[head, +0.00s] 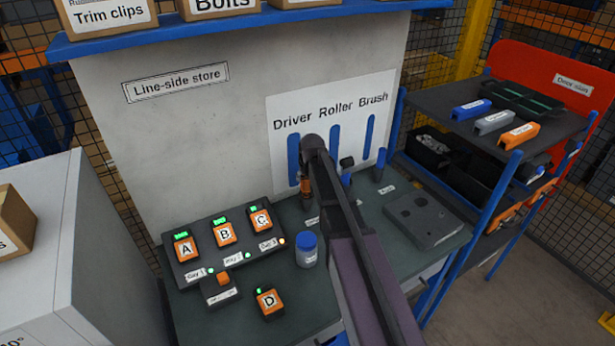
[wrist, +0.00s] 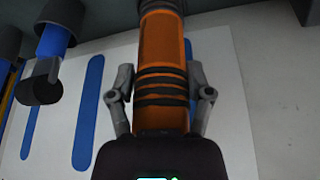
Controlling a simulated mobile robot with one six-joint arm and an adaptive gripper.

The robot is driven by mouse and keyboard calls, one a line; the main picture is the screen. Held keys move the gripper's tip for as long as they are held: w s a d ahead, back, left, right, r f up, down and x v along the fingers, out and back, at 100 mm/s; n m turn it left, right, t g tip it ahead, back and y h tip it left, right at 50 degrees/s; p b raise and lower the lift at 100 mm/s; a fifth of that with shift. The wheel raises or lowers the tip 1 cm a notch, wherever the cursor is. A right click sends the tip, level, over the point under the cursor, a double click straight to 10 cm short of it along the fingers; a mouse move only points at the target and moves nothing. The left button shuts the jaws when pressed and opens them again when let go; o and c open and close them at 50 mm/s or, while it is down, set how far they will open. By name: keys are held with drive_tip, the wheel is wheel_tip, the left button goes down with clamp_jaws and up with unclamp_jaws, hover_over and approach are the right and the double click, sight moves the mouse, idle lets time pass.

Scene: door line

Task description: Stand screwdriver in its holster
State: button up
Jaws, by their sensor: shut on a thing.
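The screwdriver (head: 305,187) shows as a small orange handle in front of the tool board, at the lower end of my arm. In the wrist view its orange handle with black bands (wrist: 162,55) runs up between the two fingers. My gripper (wrist: 162,95) is shut on this handle. In the head view the gripper is mostly hidden behind my arm. The screwdriver's holster cannot be made out, and I cannot tell whether the tip touches anything. The tool board (head: 335,105) reads Driver, Roller, Brush above blue stripes.
Blue upright pieces stand on the bench right of my arm, one (head: 380,163) clear to see. A blue-lidded jar (head: 307,250), an orange-button panel (head: 190,270) and a grey block (head: 424,220) share the bench. A shelf rack (head: 470,150) stands at right.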

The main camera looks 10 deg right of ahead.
drive_tip(key=o, duration=1.3)
drive_tip(key=s+g, duration=0.1)
drive_tip(key=s, duration=0.8)
drive_tip(key=s+f+g, duration=0.1)
drive_tip(key=s+g, duration=0.1)
drive_tip(key=s, duration=0.8)
drive_tip(key=s+g, duration=0.1)
drive_tip(key=s, duration=0.8)
drive_tip(key=shift+s+f+m+g, duration=0.2)
drive_tip(key=shift+s+m+g, duration=0.1)
drive_tip(key=shift+s+m, duration=0.1)
drive_tip(key=shift+w, duration=0.1)
